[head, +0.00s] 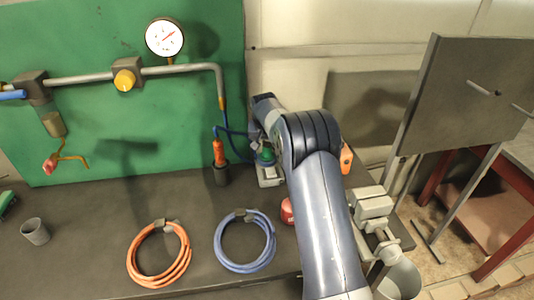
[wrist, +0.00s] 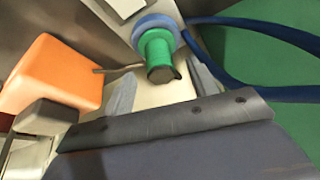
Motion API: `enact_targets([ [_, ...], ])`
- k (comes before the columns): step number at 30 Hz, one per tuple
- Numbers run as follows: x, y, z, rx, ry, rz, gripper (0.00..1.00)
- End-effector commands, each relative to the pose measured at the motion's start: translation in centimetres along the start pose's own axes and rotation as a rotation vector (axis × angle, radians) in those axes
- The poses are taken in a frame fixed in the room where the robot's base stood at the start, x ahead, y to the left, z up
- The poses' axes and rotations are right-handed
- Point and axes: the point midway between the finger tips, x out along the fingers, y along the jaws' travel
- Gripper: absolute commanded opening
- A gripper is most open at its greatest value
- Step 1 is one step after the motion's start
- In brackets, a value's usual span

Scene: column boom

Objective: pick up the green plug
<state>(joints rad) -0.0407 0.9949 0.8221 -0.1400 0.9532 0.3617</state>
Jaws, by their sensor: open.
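The green plug (wrist: 155,48) shows in the wrist view, with a blue collar at its far end and a dark near end. It lies just beyond and between the fingertips of my gripper (wrist: 162,80). The two grey fingers are apart, one on each side, with nothing held between them. In the head view the green plug (head: 265,156) sits low on a pale grey block (head: 269,178), left of my arm. My arm partly hides that spot, and the fingers cannot be made out clearly there.
A blue hose (wrist: 255,92) runs right of the plug, and an orange block (wrist: 58,72) stands close on the left. An orange-handled tool (head: 219,152) stands nearby. Orange (head: 160,255) and blue (head: 245,242) coils lie on the bench (head: 90,240).

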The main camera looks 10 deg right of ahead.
Motion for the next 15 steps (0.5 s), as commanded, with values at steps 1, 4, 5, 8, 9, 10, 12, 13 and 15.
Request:
enact_targets([
  [1, 0.5, 0.0, -0.3, 0.000, -0.003, 0.001, 0.56],
  [4, 1.7, 0.0, -0.4, 0.000, -0.001, 0.001, 0.56],
  [5, 2.1, 0.0, -0.4, 0.000, -0.002, 0.001, 0.56],
  [8, 2.9, 0.0, -0.4, 0.000, 0.000, 0.000, 0.56],
  [9, 3.1, 0.0, -0.4, 0.000, 0.000, 0.000, 0.56],
  [10, 3.2, 0.0, -0.4, 0.000, 0.001, 0.000, 0.56],
  [12, 3.4, 0.0, -0.4, 0.000, 0.001, 0.000, 0.56],
  [13, 3.4, 0.0, -0.4, 0.000, 0.001, 0.000, 0.56],
  [15, 3.4, 0.0, -0.4, 0.000, 0.001, 0.000, 0.56],
])
